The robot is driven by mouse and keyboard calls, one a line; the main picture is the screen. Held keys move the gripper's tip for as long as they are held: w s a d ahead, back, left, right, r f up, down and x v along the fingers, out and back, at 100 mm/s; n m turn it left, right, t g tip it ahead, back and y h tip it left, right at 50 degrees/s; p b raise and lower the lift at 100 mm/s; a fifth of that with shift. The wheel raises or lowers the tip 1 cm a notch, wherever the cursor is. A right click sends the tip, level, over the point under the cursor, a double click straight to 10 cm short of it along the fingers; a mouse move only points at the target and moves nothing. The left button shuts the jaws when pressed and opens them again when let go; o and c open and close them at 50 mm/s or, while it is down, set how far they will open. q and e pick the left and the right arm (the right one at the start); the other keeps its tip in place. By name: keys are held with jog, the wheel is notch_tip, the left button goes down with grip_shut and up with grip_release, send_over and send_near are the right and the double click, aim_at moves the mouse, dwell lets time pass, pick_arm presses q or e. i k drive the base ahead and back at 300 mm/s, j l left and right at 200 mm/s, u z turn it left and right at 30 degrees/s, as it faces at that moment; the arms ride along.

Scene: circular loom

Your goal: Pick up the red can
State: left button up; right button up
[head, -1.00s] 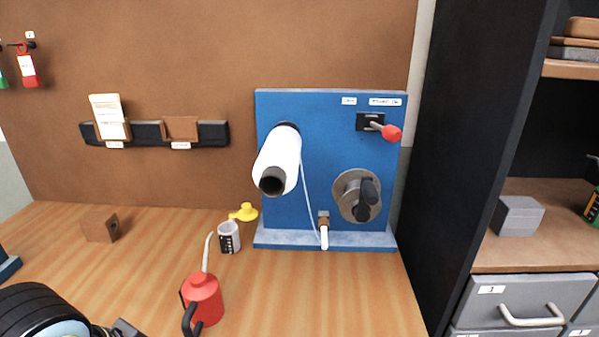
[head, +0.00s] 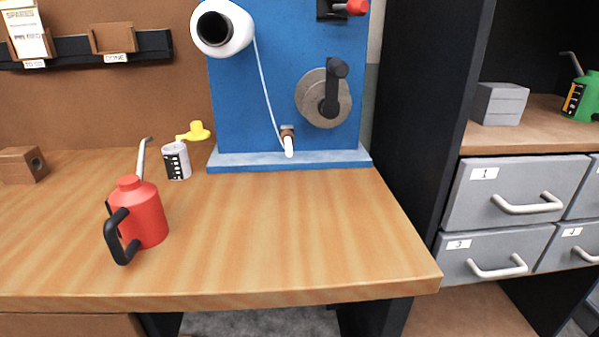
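The red can (head: 146,214) stands upright on the wooden bench at the left of the head view. Its black handle (head: 116,237) faces the front left, and its thin grey spout (head: 142,158) points up and back. Nothing is touching it. Neither of my grippers shows in the head view.
A white cup (head: 177,161) with a black marked strip and a yellow item (head: 197,131) stand behind the can. A wooden block (head: 23,165) lies at far left. The blue loom panel (head: 235,100) stands behind. The bench (head: 300,235) is clear right of the can.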

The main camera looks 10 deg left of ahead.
aim_at(136, 212)
jog(key=u, duration=1.3)
jog(key=z, duration=0.4)
